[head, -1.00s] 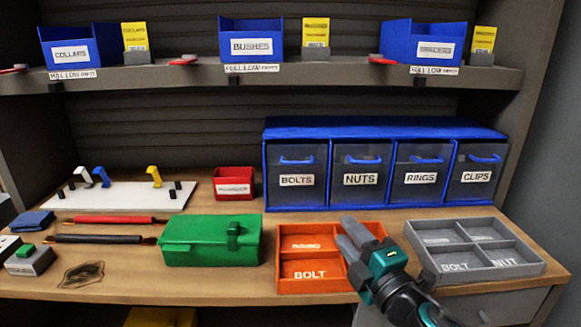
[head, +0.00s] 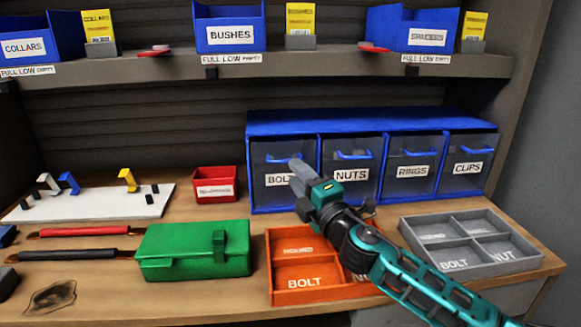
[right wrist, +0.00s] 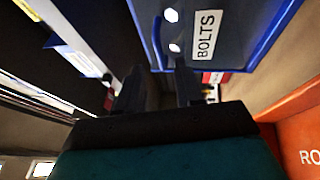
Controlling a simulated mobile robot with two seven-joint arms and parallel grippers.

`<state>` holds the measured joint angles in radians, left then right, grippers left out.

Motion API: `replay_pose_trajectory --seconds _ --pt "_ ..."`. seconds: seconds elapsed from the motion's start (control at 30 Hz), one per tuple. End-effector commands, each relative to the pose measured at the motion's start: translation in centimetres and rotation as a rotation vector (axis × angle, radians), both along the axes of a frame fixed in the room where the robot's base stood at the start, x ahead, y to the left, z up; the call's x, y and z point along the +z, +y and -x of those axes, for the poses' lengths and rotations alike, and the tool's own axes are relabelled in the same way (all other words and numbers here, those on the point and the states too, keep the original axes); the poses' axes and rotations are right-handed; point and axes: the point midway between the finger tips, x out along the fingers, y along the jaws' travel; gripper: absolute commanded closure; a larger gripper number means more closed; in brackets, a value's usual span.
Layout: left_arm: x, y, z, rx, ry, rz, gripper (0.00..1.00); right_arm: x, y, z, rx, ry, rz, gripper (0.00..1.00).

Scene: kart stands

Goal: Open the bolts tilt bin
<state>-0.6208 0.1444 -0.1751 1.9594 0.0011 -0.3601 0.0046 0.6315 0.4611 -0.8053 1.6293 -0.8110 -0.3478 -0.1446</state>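The bolts tilt bin (head: 270,190) is the leftmost bin of the blue cabinet at the back of the bench. It has a dark front, a blue handle and a white BOLTS label, and looks closed. My right gripper (head: 298,175) is in front of it, its fingers covering part of the label and handle. In the right wrist view the bin front (right wrist: 232,45) is at the top, and my right gripper (right wrist: 160,85) has its two fingers apart with nothing between them. I cannot tell whether they touch the handle. My left gripper is not in view.
The nuts (head: 350,192), rings (head: 408,185) and clips (head: 465,182) bins stand to the right, closed. An orange tray (head: 300,297), a grey tray (head: 462,270) and a green case (head: 195,262) lie in front. A red bin (head: 215,183) stands left of the cabinet.

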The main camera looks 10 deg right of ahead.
Motion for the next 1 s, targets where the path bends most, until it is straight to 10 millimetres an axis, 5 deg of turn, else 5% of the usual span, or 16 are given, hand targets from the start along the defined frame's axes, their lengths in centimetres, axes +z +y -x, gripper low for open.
replay_pose_trajectory --seconds 0.3,0.67,1.0 --pt "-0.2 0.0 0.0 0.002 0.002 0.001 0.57 0.6 1.3 -3.1 0.001 0.0 -0.001 0.64" --pt "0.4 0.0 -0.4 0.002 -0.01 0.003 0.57 0.6 1.5 -3.4 0.001 0.001 0.001 0.64" --pt "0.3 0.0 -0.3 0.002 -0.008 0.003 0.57 0.6 1.4 -3.3 0.001 0.001 0.001 0.96"
